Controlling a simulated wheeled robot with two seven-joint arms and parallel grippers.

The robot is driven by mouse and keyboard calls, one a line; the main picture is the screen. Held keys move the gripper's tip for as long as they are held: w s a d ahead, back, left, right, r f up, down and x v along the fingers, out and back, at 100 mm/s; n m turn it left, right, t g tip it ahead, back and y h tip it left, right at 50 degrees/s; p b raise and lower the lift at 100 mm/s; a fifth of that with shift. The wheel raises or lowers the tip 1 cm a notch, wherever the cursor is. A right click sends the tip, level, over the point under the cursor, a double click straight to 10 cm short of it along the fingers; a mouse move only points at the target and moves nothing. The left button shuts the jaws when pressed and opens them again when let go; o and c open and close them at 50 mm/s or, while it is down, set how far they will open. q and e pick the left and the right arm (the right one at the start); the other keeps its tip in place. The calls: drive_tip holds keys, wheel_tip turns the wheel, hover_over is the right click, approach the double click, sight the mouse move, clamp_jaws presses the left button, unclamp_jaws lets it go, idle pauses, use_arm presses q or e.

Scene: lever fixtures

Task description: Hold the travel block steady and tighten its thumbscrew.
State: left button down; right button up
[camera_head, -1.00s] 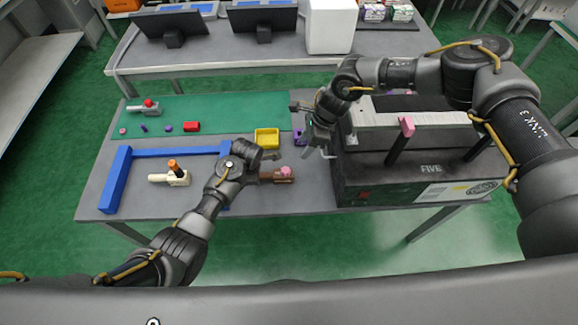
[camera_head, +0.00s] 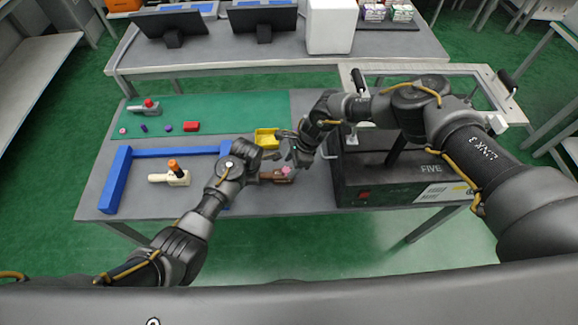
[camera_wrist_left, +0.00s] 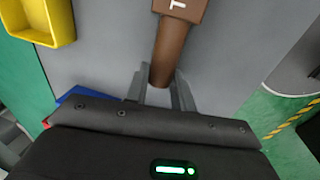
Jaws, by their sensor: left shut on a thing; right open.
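The brown travel block (camera_head: 277,179) lies near the front of the grey table, with its pink thumbscrew (camera_head: 286,170) on its right end. My left gripper (camera_head: 256,176) is shut on the block's round handle. The left wrist view shows the handle (camera_wrist_left: 168,50) between the left fingers (camera_wrist_left: 163,92) and a pale mark on the block; the thumbscrew is out of that view. My right gripper (camera_head: 297,160) is open and empty, just above and right of the thumbscrew. I cannot tell whether it touches the thumbscrew.
A black box marked FIVE (camera_head: 385,185) stands close on the right, with a pale frame (camera_head: 440,70) at its back. A yellow bin (camera_head: 266,138) is behind the block. A blue bracket (camera_head: 116,180) and a cream block with an orange knob (camera_head: 172,176) are left.

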drive_tip(key=shift+x, duration=0.85)
drive_tip(key=shift+c, duration=0.2)
drive_tip(key=c, duration=0.9)
drive_tip(key=shift+c, duration=0.3)
drive_tip(key=shift+m, duration=0.3)
